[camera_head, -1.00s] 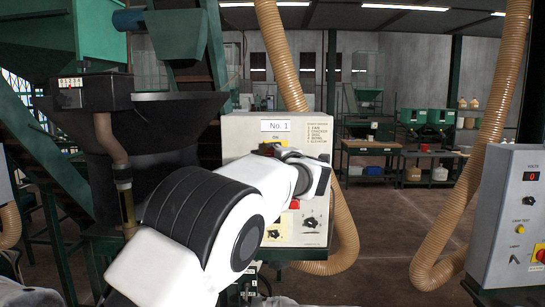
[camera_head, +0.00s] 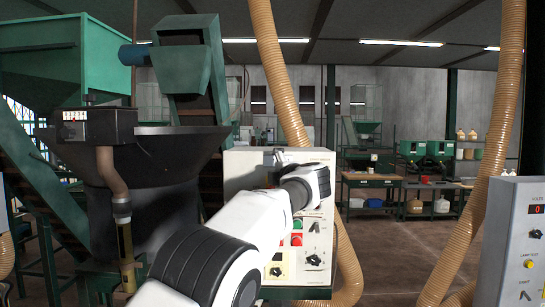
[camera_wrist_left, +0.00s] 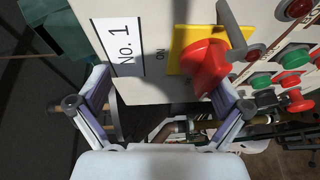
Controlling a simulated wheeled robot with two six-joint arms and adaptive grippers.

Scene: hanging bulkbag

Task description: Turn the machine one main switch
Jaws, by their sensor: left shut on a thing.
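The machine one panel (camera_head: 238,172) is a pale box at the middle of the head view. The wrist view shows its "No. 1" label (camera_wrist_left: 119,46) and the red main switch (camera_wrist_left: 203,66) on a yellow plate beside the word "ON". My left gripper (camera_head: 276,158) is at the panel's upper part, and my white wrist hides the switch in the head view. In the wrist view my left gripper (camera_wrist_left: 165,88) has its fingers apart, one against the red switch; the other's contact is unclear. It is shut on the switch. My right gripper is not in view.
Red and green buttons (camera_head: 297,232) and black knobs (camera_head: 313,259) sit lower on the panel. A tan hose (camera_head: 345,262) runs behind it. A dark hopper (camera_head: 150,165) stands left. A grey control box (camera_head: 508,240) stands right. Open floor (camera_head: 400,235) lies between.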

